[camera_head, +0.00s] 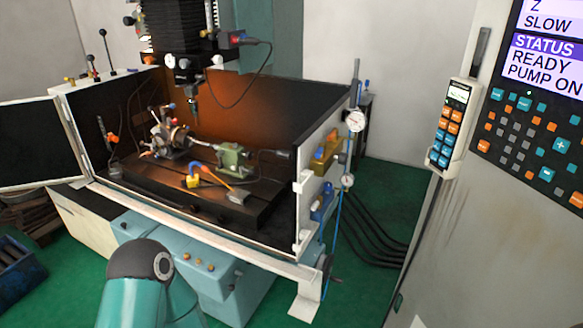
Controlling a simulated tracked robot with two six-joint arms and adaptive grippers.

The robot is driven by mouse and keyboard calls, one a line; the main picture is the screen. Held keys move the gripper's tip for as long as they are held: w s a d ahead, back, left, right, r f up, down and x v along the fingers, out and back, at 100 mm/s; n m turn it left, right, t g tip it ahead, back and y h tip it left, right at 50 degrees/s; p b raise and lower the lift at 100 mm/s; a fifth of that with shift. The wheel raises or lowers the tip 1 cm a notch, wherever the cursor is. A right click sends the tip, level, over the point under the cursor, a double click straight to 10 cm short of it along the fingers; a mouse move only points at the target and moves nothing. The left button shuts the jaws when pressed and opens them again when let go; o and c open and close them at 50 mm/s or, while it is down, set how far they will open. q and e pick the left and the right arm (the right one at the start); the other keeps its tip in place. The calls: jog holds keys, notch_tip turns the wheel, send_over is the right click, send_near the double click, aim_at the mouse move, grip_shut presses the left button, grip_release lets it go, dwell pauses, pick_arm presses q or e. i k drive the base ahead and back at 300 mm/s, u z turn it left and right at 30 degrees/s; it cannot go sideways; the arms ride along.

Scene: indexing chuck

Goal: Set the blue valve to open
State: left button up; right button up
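The blue valve (322,203) appears to be the small blue fitting on the outer right side panel of the machine enclosure, below a yellow fitting (326,150). It is small in the head view, and I cannot tell how its handle is turned. One of my teal arm links with a dark joint cap shows at the bottom left, well apart from the valve. Neither of my grippers is in view.
The machine enclosure (225,229) has its door (40,140) swung out to the left. Gauges (355,121) and a thin blue hose are beside the valve. A control panel (530,120) stands at right. Green floor (395,195) is open between them, with black hoses crossing it.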

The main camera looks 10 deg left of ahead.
aim_at(321, 152)
jog(key=u, duration=0.15)
jog(key=k, duration=0.35)
jog(key=u, duration=0.5)
jog(key=i, duration=0.95)
jog(key=u, duration=0.05)
